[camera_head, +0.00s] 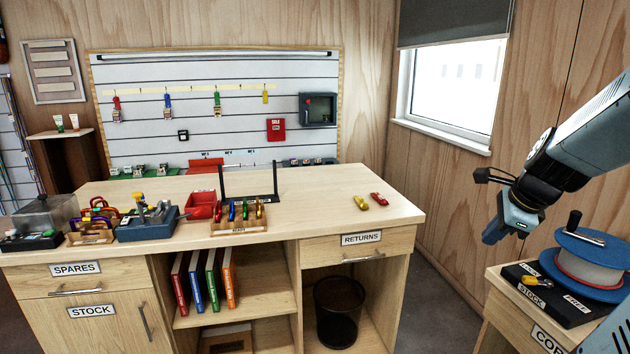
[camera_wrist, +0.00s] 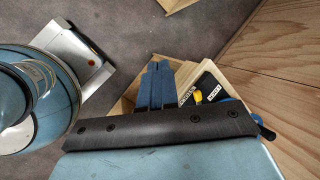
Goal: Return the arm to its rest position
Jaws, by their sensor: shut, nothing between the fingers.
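My arm (camera_head: 590,125) reaches in from the right edge in the head view, with its wrist bent down. My gripper (camera_head: 492,236) points down in the air, to the right of the workbench and in front of the wall below the window. In the wrist view my gripper's two blue fingers (camera_wrist: 156,72) lie close together, shut and empty. They show in front of a wooden cabinet with a black stock tray (camera_wrist: 208,88). The gripper touches nothing that I can see.
The workbench (camera_head: 340,200) holds a rack of carabiners (camera_head: 240,218) and red and yellow carabiners (camera_head: 372,201). At lower right a cabinet bears a blue rope reel (camera_head: 592,262) and the black tray (camera_head: 550,300), close to my gripper. Grey floor (camera_head: 440,285) lies between them.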

